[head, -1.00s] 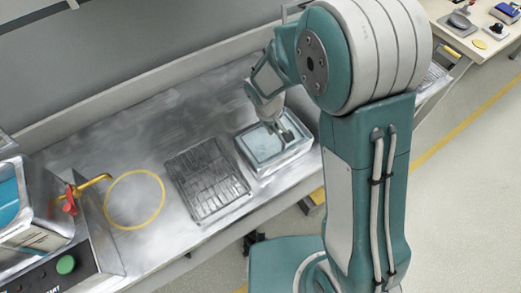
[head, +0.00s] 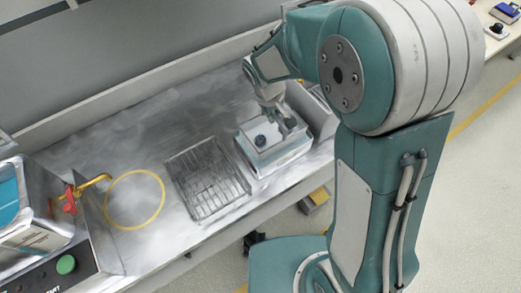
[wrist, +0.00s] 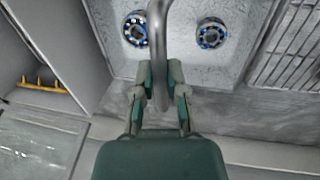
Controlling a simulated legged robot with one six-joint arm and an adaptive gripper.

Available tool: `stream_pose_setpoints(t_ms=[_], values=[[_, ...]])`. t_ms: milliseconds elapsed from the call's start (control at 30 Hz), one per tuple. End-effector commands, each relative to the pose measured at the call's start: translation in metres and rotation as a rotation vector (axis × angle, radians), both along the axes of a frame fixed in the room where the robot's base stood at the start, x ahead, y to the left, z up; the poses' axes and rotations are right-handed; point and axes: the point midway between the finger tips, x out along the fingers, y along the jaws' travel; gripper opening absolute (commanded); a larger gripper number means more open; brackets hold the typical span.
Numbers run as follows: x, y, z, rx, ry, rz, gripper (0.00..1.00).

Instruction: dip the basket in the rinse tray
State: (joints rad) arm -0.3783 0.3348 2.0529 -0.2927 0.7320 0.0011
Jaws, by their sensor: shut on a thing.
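My gripper (head: 287,128) is over the rinse tray (head: 262,170), a pale rectangular tray on the metal bench. In the wrist view my gripper (wrist: 160,82) is shut on the curved grey handle (wrist: 158,35) of the basket. The basket (wrist: 175,60) is a pale grey speckled base with two blue-and-dark rings (wrist: 135,28) (wrist: 212,33) on it. In the head view one dark ring (head: 261,141) shows left of my fingers. The basket lines up with the tray; I cannot tell how deep it sits.
A dark wire rack (head: 207,180) lies left of the tray. A grey box (head: 318,112) stands right of the tray. The bench behind is clear.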

Motion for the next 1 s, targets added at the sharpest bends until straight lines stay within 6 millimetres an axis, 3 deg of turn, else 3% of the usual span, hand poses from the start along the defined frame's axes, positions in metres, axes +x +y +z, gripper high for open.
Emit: stream_pose_setpoints(t_ms=[500,1000], values=[[0.0,0.0,0.028,0.001,-0.002,0.0,0.0],[0.001,0.0,0.029,0.0,-0.002,0.0,0.0]])
